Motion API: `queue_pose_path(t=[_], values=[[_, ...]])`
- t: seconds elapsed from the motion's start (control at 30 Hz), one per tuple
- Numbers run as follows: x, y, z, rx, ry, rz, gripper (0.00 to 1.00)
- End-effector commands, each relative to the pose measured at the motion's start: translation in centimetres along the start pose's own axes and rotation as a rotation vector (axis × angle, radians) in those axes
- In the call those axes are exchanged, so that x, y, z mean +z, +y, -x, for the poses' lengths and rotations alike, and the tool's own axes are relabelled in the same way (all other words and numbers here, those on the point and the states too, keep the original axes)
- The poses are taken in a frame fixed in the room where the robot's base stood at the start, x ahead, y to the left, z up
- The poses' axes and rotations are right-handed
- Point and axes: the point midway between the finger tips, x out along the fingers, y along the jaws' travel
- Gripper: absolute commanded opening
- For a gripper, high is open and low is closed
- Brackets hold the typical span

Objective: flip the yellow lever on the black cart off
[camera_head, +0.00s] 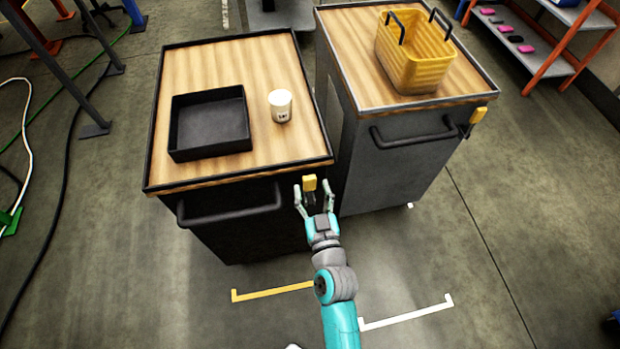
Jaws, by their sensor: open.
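The black cart (225,225) stands left of centre, with a wooden top and a black push handle (232,212) on its front. Its yellow lever (309,183) sits at the front right corner, just below the top's edge. My gripper (313,190) is open, its two fingers apart on the left and right of the lever in this view. Whether the fingers touch the lever or how far in depth they are from it, I cannot tell. The lever's lower mount is partly hidden between the fingers.
A black tray (178,151) and a white cup (280,106) stand on the black cart. A grey cart (400,165) with a yellow basket (415,70) and its own yellow lever (478,116) stands close on the right. Cables (62,180) lie on the left floor; the front floor is clear.

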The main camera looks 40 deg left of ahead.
Motion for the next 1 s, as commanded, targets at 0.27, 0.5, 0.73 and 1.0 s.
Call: queue_pose_path(t=[0.27, 0.5, 0.73, 1.0], values=[[0.0, 0.0, -3.1, 0.000, 0.000, 0.000, 0.60], [0.0, 0.0, -3.5, 0.001, 0.000, 0.000, 0.60], [0.0, 0.0, -3.5, 0.001, 0.000, 0.000, 0.40], [0.0, 0.0, -3.5, 0.001, 0.000, 0.000, 0.00]])
